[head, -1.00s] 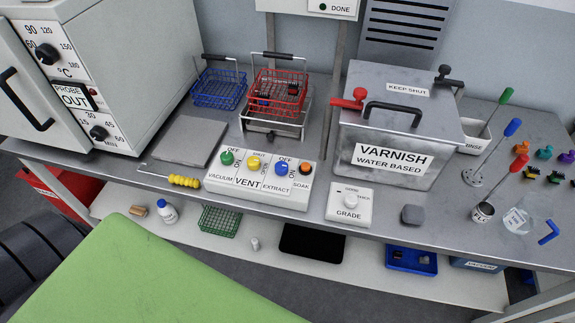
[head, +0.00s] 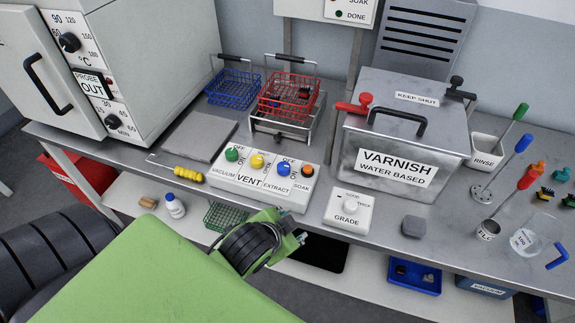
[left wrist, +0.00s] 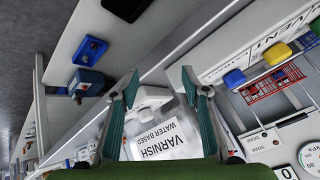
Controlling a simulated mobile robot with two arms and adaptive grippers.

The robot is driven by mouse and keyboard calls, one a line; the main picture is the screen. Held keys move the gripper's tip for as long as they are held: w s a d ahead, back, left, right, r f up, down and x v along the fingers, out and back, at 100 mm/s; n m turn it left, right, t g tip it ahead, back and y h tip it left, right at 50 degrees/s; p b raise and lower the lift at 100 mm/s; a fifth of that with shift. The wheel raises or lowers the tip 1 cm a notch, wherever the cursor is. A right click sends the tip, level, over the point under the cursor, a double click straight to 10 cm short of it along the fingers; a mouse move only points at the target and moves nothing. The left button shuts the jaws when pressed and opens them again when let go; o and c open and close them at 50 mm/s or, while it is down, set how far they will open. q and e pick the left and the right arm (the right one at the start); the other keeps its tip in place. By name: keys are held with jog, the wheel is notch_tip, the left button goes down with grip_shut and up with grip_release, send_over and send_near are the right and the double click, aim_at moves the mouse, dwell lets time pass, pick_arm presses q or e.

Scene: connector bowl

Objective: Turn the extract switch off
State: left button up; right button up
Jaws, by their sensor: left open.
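The extract switch (head: 283,169) is a blue knob on the white vent panel (head: 258,193), between a yellow knob and an orange one. Its OFF label is just above it; I cannot tell which way the knob points. It also shows in the left wrist view as a blue knob (left wrist: 234,78). My left gripper (head: 297,239) is below and in front of the panel, by the bench's front edge, apart from the switch. In the left wrist view, its two teal fingers (left wrist: 160,92) are spread with nothing between them. My right gripper is in neither current view.
A grade dial box (head: 348,212) and the varnish tank (head: 405,140) stand right of the panel. A red basket (head: 288,97) on a stand is behind it. A yellow-handled hook (head: 188,174) lies to its left. A lower shelf runs under the bench.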

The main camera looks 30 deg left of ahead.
pick_arm(q)
jog(key=w+r+m+t, duration=0.5)
jog(key=w+r+t, duration=0.1)
jog(key=w+r, duration=0.45)
jog(key=w+d+r+m+t+h, duration=0.3)
jog(key=w+d+r+m, duration=0.15)
jog(key=r, duration=0.25)
jog(key=w+d+r+m+t+h, duration=0.2)
jog(key=w+d+r+m, duration=0.1)
jog(key=r+m, duration=0.4)
jog(key=s+d+r+m+g+h, duration=0.4)
jog(key=d+m+h, duration=0.4)
jog(key=m, duration=0.6)
jog(key=s+d+r+m+g+h, duration=0.2)
jog(key=d+r+m+g+h, duration=0.4)
jog(key=m, duration=0.9)
jog(key=m+g+y, duration=0.9)
jog(key=m+y, duration=0.9)
send_over(284, 165)
notch_tip(284, 165, down, 18)
notch_tip(284, 165, down, 12)
jog(key=p, duration=0.3)
jog(key=shift+s+r, duration=0.15)
jog(key=shift+r, duration=0.1)
jog(key=shift+f+p, duration=0.3)
jog(key=shift+f, duration=0.45)
